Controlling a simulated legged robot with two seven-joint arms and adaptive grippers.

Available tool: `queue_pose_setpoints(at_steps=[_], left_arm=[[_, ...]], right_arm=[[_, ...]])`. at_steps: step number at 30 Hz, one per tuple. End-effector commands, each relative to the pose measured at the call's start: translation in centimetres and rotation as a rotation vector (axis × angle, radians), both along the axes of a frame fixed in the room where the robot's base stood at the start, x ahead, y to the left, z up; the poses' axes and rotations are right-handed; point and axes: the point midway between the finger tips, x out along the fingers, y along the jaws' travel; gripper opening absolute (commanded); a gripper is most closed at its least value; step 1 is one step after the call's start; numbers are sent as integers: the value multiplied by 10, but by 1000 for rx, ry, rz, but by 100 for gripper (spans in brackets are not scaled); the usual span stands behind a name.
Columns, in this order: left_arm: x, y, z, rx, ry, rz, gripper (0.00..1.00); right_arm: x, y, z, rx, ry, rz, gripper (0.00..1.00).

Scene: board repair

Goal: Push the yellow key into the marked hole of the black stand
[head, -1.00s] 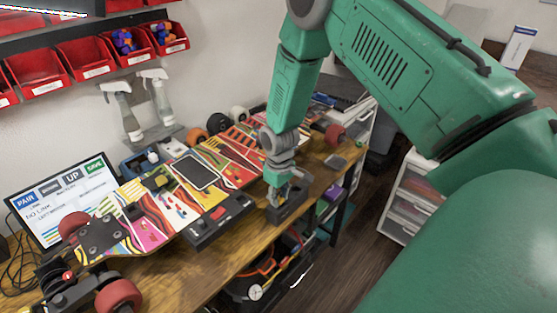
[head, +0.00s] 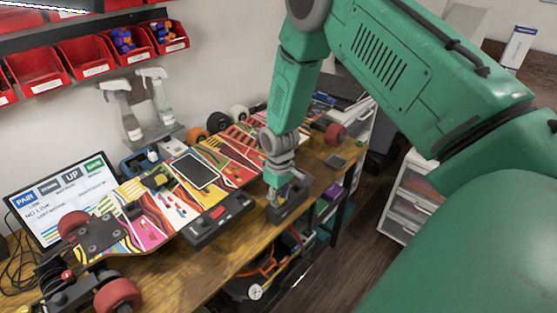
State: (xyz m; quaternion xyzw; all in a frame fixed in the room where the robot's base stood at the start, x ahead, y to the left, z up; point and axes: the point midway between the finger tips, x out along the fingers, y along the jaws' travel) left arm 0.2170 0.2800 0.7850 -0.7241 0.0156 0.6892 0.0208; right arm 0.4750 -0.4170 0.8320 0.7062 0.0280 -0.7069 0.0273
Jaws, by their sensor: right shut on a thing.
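The black stand (head: 294,210) sits near the front edge of the wooden workbench, right of the long black device. My right gripper (head: 275,203) reaches down to the stand's left part. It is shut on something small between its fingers. The yellow key cannot be made out; the fingers hide it, so I cannot tell whether it is in the hole. The marked hole is hidden too. My left gripper is not in view.
A colourful skateboard deck (head: 150,208) with red wheels lies along the bench (head: 190,268). A black device with a red part (head: 217,221) lies in front of it. A laptop (head: 65,196) stands at left, spray bottles (head: 124,112) behind.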

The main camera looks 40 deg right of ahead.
Motion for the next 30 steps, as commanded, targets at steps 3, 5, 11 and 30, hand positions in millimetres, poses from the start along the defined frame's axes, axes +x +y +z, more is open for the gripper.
queue_pose_setpoints(at_steps=[3,5,11,30], left_arm=[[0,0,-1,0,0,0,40],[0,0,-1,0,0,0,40],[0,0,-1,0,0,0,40],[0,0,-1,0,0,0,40]], right_arm=[[0,0,-2,0,0,0,0],[0,0,-2,0,0,0,0],[0,0,-1,0,0,0,35],[0,0,-1,0,0,0,57]])
